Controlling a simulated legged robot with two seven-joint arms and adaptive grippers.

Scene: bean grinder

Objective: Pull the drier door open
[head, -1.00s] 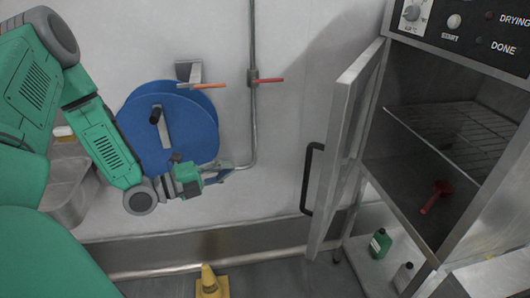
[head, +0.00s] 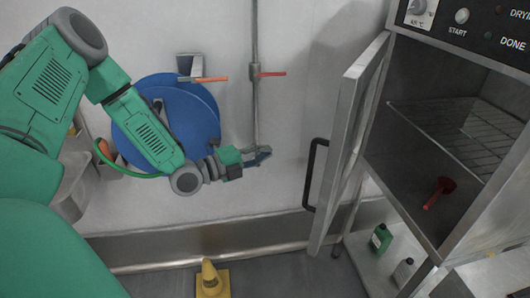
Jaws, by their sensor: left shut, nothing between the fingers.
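The drier (head: 425,175) stands at the right, and its metal door (head: 352,135) is swung open towards the left. The door's black handle (head: 311,175) is on its outer, left-facing side. Inside the drier are a wire rack (head: 465,130) and a red object (head: 438,190) below it. My left gripper (head: 265,155) is shut and empty, in front of the wall and left of the handle, with a clear gap between them. My right gripper is out of view.
A blue hose reel (head: 190,100) is on the wall behind my left arm. A yellow cone (head: 211,280) stands on the floor. Green (head: 380,238) and grey (head: 404,270) bottles stand on a shelf under the drier. A metal sink (head: 72,185) is at the left.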

